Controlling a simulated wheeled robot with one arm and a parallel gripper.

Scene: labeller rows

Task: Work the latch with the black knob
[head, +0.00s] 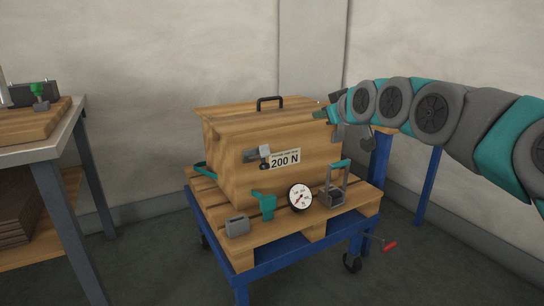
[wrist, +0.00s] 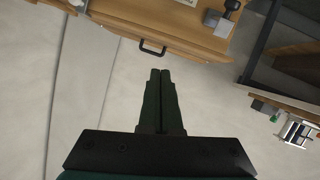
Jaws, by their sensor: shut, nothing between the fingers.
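The latch (head: 251,155) is a grey metal piece on the front of a wooden box (head: 225,165), left of the "200 N" label. Its black knob (head: 264,151) sits at the latch's right end. In the wrist view the latch (wrist: 212,18) shows near the top edge, with the dark knob (wrist: 232,5) beside it. My gripper (head: 320,114) is near the upper right end of the box, apart from the latch. In the wrist view the fingers (wrist: 160,72) are together and empty, pointing toward the box's black handle (wrist: 153,47).
The box stands on a pallet on a blue cart (head: 283,258). A bench (head: 48,146) at left carries a green-knobbed fixture (head: 39,91). Floor between is clear.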

